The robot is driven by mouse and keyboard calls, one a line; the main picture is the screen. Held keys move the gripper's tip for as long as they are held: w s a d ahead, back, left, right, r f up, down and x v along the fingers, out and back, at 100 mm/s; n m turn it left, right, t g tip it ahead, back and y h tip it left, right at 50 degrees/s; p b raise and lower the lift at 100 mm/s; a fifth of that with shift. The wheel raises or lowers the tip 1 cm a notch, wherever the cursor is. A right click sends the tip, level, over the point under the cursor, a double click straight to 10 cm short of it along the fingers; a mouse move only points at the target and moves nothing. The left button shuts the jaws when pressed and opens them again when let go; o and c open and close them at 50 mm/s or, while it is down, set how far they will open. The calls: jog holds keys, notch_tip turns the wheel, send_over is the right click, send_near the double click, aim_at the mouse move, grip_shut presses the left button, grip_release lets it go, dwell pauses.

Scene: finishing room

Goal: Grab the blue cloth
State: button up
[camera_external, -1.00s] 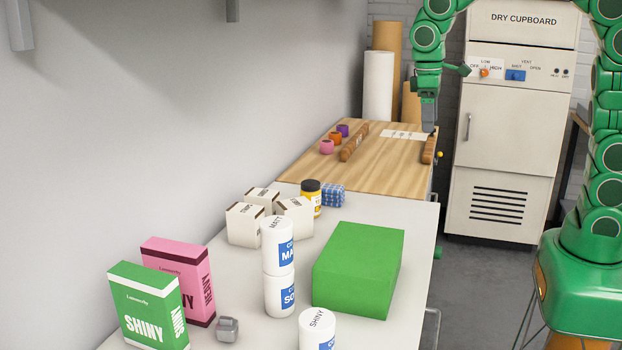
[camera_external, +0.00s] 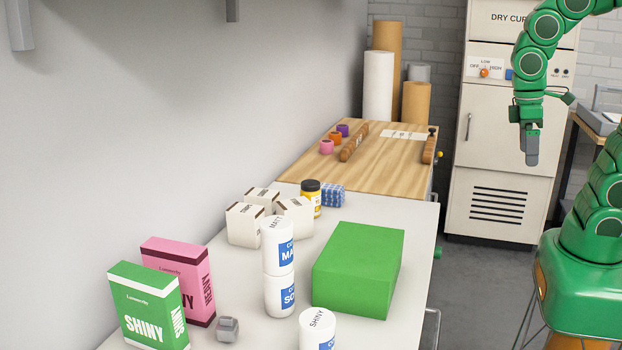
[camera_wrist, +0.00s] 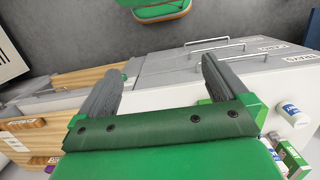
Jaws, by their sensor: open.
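The blue cloth (camera_external: 334,195), with a blue and white check, is a small bundle on the white worktop, near the edge of the wooden top. The dark-lidded yellow jar (camera_external: 311,199) stands just left of it. My gripper (camera_external: 532,158) hangs pointing down in front of the cupboard, well to the right of the cloth and clear of the bench. The wrist view shows my gripper (camera_wrist: 160,72) with its two grey fingers spread apart and nothing between them. I cannot make out the cloth in the wrist view.
A large green block (camera_external: 358,268) and stacked white tubs (camera_external: 279,265) stand nearer on the white worktop. White boxes (camera_external: 245,224) stand left of the jar. Wooden rollers (camera_external: 354,142) lie on the wooden top. Drawers (camera_wrist: 215,62) show below my gripper in the wrist view.

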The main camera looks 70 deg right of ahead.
jog(key=s, duration=0.1)
jog(key=s+f, duration=0.1)
jog(key=s, duration=0.1)
jog(key=shift+s+a+f, duration=0.15)
jog(key=shift+s+a, duration=0.05)
jog(key=shift+s, duration=0.05)
jog(key=shift+c, duration=0.6)
